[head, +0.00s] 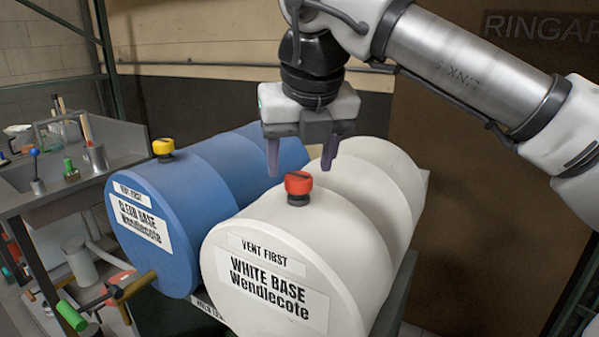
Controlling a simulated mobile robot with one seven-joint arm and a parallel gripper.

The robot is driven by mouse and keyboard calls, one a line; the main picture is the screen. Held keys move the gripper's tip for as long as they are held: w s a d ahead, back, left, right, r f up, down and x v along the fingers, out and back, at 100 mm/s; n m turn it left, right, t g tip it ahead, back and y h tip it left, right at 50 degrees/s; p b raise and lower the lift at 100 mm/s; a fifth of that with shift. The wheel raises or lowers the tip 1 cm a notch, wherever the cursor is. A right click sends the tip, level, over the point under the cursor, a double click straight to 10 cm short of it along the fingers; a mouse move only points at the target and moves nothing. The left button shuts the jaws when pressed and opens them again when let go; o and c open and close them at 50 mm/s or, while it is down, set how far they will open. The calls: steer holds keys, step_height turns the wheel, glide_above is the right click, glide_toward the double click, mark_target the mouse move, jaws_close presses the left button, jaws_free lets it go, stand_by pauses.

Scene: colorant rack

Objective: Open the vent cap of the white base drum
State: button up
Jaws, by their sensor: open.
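The white base drum (330,225) lies on its side, with labels "VENT FIRST" and "WHITE BASE Wendlecote" on its front end. Its red vent cap (298,187) stands upright on top of the drum near the front end. My gripper (301,170) points down over the drum, its two fingers spread apart. The fingertips appear a little above or behind the red cap, one to each side of it in the picture. I cannot tell the exact depth. Nothing is between the fingers that I can see.
A blue clear base drum (190,190) with a yellow cap (163,148) lies close to the left. A green-handled tap (72,315) juts out in front of it. A sink bench (70,190) stands at the far left. A brown panel (470,190) is behind at right.

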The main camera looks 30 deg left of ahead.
steer(key=shift+x, duration=1.2)
steer(key=c, duration=1)
